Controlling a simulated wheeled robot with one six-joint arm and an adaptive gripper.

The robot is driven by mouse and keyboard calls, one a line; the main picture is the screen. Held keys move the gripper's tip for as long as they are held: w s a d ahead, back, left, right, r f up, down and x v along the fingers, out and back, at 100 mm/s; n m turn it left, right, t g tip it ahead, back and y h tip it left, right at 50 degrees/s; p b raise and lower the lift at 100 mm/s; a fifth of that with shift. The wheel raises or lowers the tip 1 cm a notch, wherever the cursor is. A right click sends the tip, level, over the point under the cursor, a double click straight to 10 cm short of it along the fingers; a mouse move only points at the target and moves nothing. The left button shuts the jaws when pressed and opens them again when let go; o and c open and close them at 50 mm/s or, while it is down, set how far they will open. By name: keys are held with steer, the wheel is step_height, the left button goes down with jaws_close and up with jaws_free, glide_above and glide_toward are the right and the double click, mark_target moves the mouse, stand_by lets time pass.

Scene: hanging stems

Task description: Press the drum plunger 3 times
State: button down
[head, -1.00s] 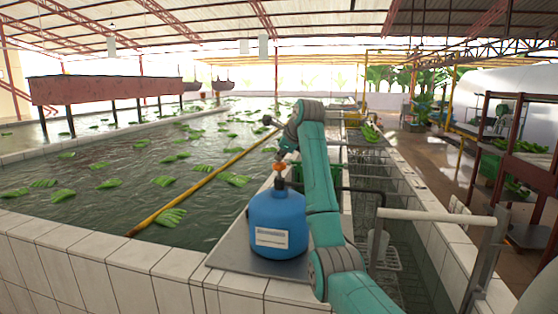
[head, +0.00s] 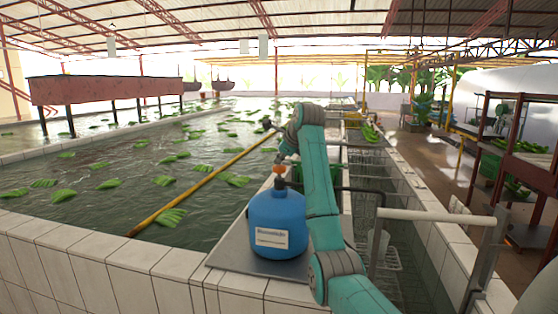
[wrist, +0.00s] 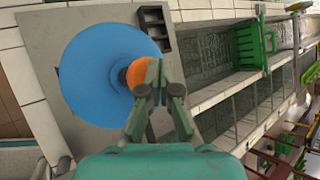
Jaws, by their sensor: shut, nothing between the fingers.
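The blue drum (head: 277,222) stands upright on a grey metal plate and carries a white label. Its orange plunger knob (head: 279,169) sits on a dark neck on top. In the wrist view the drum (wrist: 100,72) is seen from above, with the orange knob (wrist: 135,74) partly hidden behind my fingers. My gripper (head: 281,158) is shut and empty, pointing down at the knob from just above. In the wrist view its fingertips (wrist: 154,75) overlap the knob's right side. I cannot tell for sure whether they touch it.
The grey plate (head: 232,257) lies on the white tiled ledge (head: 130,262) of a water tank with floating green banana bunches. A yellow pole (head: 195,193) crosses the water. A metal railing (head: 437,215) stands right of my arm.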

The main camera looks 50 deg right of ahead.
mark_target(280, 166)
steer(key=shift+f, duration=0.35)
steer(key=shift+r, duration=1.5)
step_height(280, 166, up, 6)
stand_by(1.0)
